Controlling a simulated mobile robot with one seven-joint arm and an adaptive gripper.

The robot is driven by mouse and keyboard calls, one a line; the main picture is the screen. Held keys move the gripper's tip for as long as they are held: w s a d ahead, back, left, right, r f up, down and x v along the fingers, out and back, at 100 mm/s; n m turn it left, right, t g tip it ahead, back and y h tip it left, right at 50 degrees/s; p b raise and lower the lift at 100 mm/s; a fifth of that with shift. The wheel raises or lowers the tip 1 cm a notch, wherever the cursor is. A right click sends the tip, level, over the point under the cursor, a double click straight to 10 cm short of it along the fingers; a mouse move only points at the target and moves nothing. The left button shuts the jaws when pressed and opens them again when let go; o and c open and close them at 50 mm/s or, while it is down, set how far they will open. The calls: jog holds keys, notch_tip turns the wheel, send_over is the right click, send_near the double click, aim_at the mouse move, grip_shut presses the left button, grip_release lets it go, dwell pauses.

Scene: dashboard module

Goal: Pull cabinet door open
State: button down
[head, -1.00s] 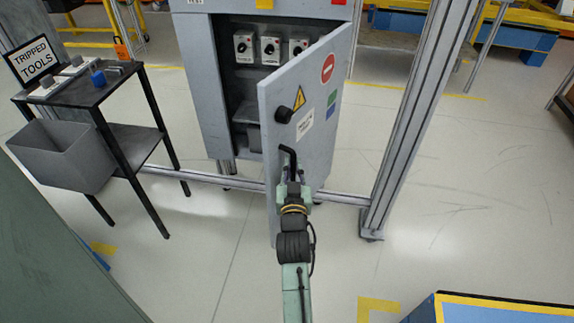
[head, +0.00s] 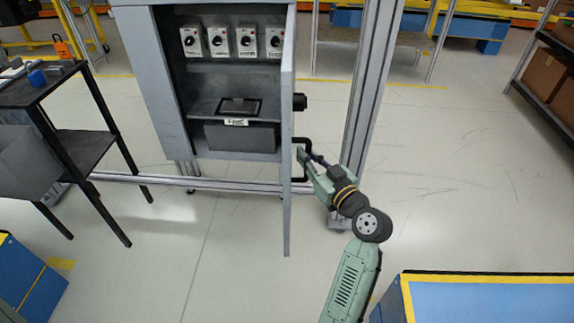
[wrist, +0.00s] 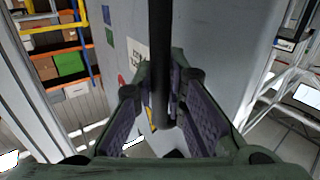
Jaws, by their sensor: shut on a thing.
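The grey cabinet (head: 152,85) stands at the centre of the head view with its inside exposed. Its door (head: 287,205) is swung well out and shows nearly edge-on. A black handle (head: 302,142) and a black knob (head: 299,102) stick out on the door's right side. My gripper (head: 302,157) is at the handle, right of the door. In the wrist view, the dark handle bar (wrist: 161,60) runs down between my fingers, which are shut on it. The door face (wrist: 205,70) with its labels lies behind the bar.
Inside the cabinet are several switch boxes (head: 245,41) and a shelf with a small tray (head: 239,107). A metal post (head: 370,90) stands right of the door. A black tool table (head: 85,140) is at left. A blue platform (head: 490,300) is at lower right.

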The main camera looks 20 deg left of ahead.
jog(key=shift+w+d+f+n+g+y+b, duration=0.1)
jog(key=shift+w+d+n+g+y+b, duration=0.2)
jog(key=shift+w+d, duration=0.35)
jog(key=shift+w+d+r+n+g+y+b, duration=0.1)
jog(key=shift+w+d+n+g+b, duration=0.3)
jog(key=shift+d, duration=0.4)
jog(key=shift+w+d+f+n+g+y+b, duration=0.1)
jog(key=shift+w+d+g+y+b, duration=0.1)
jog(key=shift+w+d+g, duration=0.4)
jog(key=shift+s+d, duration=0.15)
jog(key=shift+s, duration=0.05)
jog(key=c, duration=1.6)
grip_release()
jog(key=v, duration=1.2)
jog(key=shift+s, duration=0.15)
